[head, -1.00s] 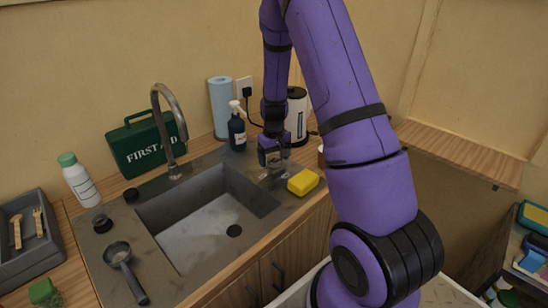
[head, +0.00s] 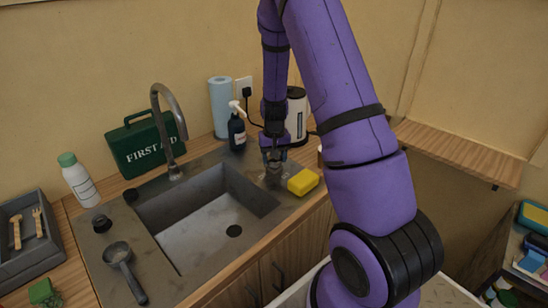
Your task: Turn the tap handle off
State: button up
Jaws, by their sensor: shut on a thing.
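The tap (head: 168,115) is a tall, curved metal spout behind the grey sink (head: 205,225). I cannot tell which part is the tap handle. My gripper (head: 273,162) points down over the right side of the sink deck, away from the spout and both knobs. It is shut on a small greyish thing (head: 273,177) low at the deck, too small and partly hidden to make out.
A yellow sponge (head: 303,181) lies just right of my gripper. A dark soap bottle (head: 237,130), paper roll (head: 221,105) and white kettle (head: 297,118) stand behind. A green first aid box (head: 145,145) is behind the tap. A ladle (head: 122,268) lies front left.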

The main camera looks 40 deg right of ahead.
jog(key=o, duration=0.9)
notch_tip(320, 180, up, 11)
jog(key=shift+f, duration=0.1)
dwell(0.5)
